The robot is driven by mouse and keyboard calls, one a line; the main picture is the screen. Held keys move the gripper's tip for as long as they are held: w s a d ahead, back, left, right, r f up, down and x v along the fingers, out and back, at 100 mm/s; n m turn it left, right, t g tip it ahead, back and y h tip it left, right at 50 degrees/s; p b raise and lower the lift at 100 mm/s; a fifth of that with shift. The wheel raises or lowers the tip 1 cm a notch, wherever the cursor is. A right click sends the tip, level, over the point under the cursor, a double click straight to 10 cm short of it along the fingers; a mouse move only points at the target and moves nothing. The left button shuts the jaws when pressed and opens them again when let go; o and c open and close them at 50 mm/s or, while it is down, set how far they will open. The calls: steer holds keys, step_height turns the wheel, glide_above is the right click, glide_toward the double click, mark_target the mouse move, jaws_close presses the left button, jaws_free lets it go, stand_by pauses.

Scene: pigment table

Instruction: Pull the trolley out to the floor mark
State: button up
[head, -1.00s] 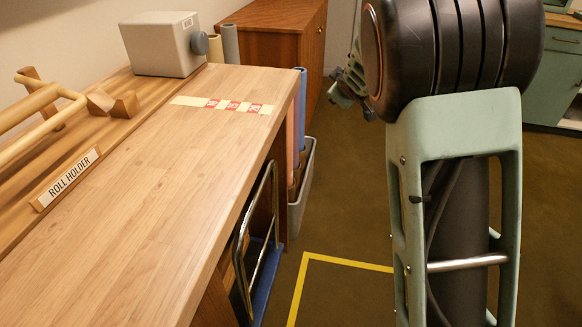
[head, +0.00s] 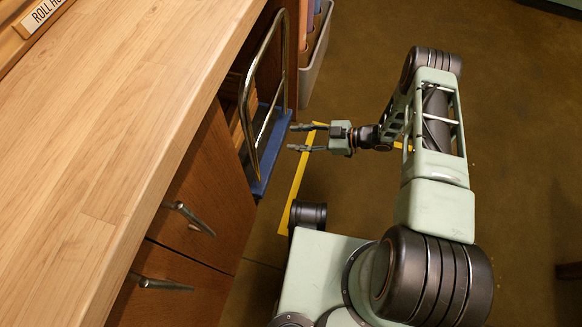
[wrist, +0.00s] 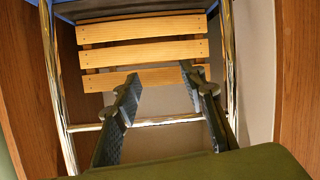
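The trolley stands under the worktop. It has a blue deck (head: 266,150), and its chrome handle (head: 279,62) rises at the outer side. In the wrist view the two chrome uprights (wrist: 53,85) flank my fingers, and a chrome crossbar (wrist: 165,121) passes behind them. Wooden slats (wrist: 145,51) show beyond. My gripper (head: 292,137) is open and empty, pointing left at the trolley just outside its deck edge. Its spread fingers also show in the wrist view (wrist: 160,73). I cannot tell whether they touch the bar. The yellow floor mark (head: 293,195) is partly hidden by my arm and base.
The wooden worktop (head: 130,110) overhangs the trolley bay. Cabinet fronts with metal handles (head: 190,218) stand nearer my base. A grey bin (head: 317,55) with rolls stands beyond the trolley. Open brown floor (head: 520,130) lies to the right.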

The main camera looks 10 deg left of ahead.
mark_target(255, 166)
steer(key=s+g+y, duration=0.1)
steer(key=s+y, duration=0.3)
steer(key=s, duration=0.7)
steer(key=shift+s+a+f+g, duration=0.2)
steer(key=shift+a+f+g, duration=0.1)
steer(key=shift+g, duration=0.1)
steer(key=shift+b, duration=0.3)
steer(key=a, duration=0.3)
steer(key=a+b, duration=0.1)
steer(key=a, duration=0.3)
steer(key=s+a, duration=0.1)
steer(key=a, duration=0.2)
steer(key=shift+a, duration=0.35)
jaws_close()
